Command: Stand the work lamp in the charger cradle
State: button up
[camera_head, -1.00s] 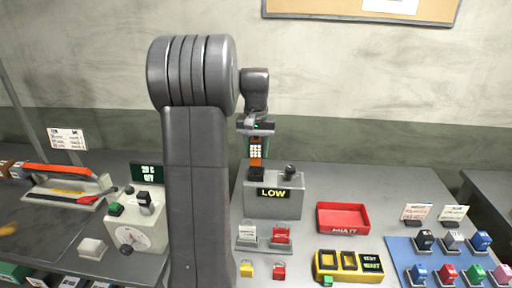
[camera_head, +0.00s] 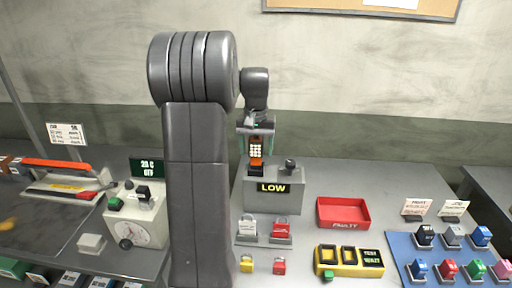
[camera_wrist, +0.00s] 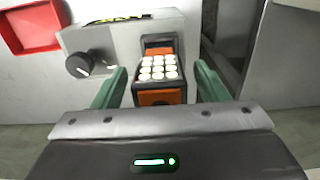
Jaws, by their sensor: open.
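The work lamp (camera_head: 255,152) is an orange and black block with a grid of white lights on its face. It stands upright in the dark charger cradle (camera_head: 256,172) on top of a grey charger box (camera_head: 272,206) marked LOW. The wrist view also shows the lamp (camera_wrist: 158,72) with its lower end at the dark cradle (camera_wrist: 158,42). My gripper (camera_wrist: 160,82) is open, with one green finger on each side of the lamp and visible gaps between. In the head view my gripper (camera_head: 256,131) is at the lamp's upper part. The cradle's inside is hidden.
A dark knob (camera_head: 290,165) is on the charger box beside the lamp. A red tray (camera_head: 343,225), padlocks (camera_head: 281,230) on a stand and a yellow tester (camera_head: 338,268) are in front and right. A dial box (camera_head: 140,222) is left.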

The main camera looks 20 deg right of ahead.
notch_tip(320, 180, up, 14)
jog(key=shift+f+b, duration=0.1)
jog(key=shift+b, duration=0.35)
dwell(0.4)
notch_tip(320, 180, down, 14)
jog(key=shift+r+p, duration=0.25)
jog(key=shift+p, duration=0.25)
jog(key=shift+r, duration=0.15)
jog(key=shift+r, duration=0.1)
dwell(0.3)
